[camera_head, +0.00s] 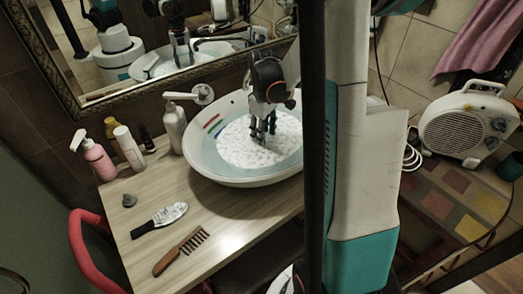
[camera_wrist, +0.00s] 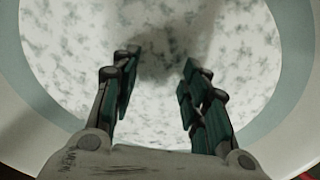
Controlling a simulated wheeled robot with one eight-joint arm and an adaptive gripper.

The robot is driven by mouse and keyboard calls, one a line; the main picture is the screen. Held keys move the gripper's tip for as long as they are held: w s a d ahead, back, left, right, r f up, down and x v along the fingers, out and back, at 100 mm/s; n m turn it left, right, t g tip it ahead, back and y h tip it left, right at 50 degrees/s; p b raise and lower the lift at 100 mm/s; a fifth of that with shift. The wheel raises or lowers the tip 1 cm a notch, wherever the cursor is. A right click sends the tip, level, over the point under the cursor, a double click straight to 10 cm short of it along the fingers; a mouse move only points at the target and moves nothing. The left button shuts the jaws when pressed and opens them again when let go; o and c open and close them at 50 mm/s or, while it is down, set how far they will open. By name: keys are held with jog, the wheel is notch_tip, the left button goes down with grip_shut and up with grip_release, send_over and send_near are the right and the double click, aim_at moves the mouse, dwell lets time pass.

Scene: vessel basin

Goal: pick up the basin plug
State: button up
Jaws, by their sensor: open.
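The basin (camera_head: 225,178) is a wide white bowl on the counter, with a mottled white, foam-like surface inside; its pale rim also shows in the wrist view (camera_wrist: 296,60). My gripper (camera_head: 262,138) points down into the basin, low over the foam. In the wrist view my gripper (camera_wrist: 158,70) has its two fingers apart with nothing seen held between them. A blurred dark patch lies on the foam just beyond the fingertips; I cannot tell whether it is shadow or something under the surface. I cannot make out a basin plug for certain.
A pink pump bottle (camera_head: 96,158) and other bottles stand behind. A fan heater (camera_head: 467,124) is at right.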

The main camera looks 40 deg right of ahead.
jog(key=shift+w+f+b, duration=0.25)
jog(key=shift+f+b, duration=0.35)
jog(key=shift+f, duration=0.75)
jog(key=shift+w+f+b, duration=0.2)
jog(key=shift+f+b, duration=0.4)
jog(key=shift+f, duration=0.75)
grip_shut()
